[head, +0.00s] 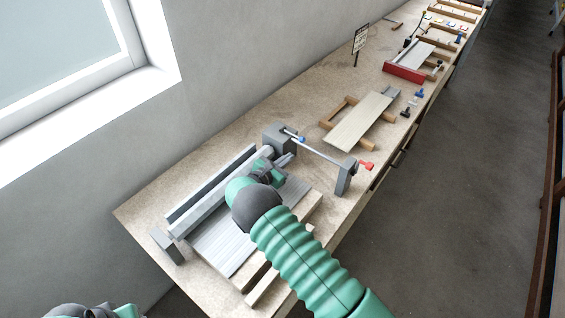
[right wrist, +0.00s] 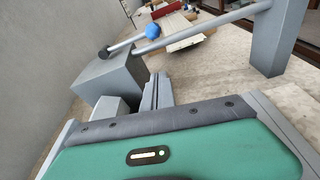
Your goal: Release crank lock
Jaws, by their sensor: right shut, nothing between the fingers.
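A grey block (head: 278,137) stands on the workbench, with a blue-tipped part (head: 299,138) beside it. A thin rod runs from there to a grey post (head: 345,180) with a red handle (head: 366,165). I cannot tell which part is the crank lock. In the right wrist view the block (right wrist: 105,78) is close ahead, with the blue part (right wrist: 153,32) and a dark knob beyond. My right gripper (head: 288,158) is shut and empty, just short of the block and above the grey profiles; its fingers show in the right wrist view (right wrist: 156,92).
Long grey profiles (head: 205,197) lie beside a ribbed light panel (head: 222,245) under my right arm. Farther along are a pale board on a wooden frame (head: 362,120), a red-edged tray (head: 404,72) and a small sign (head: 360,40). A wall and window rise on the left.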

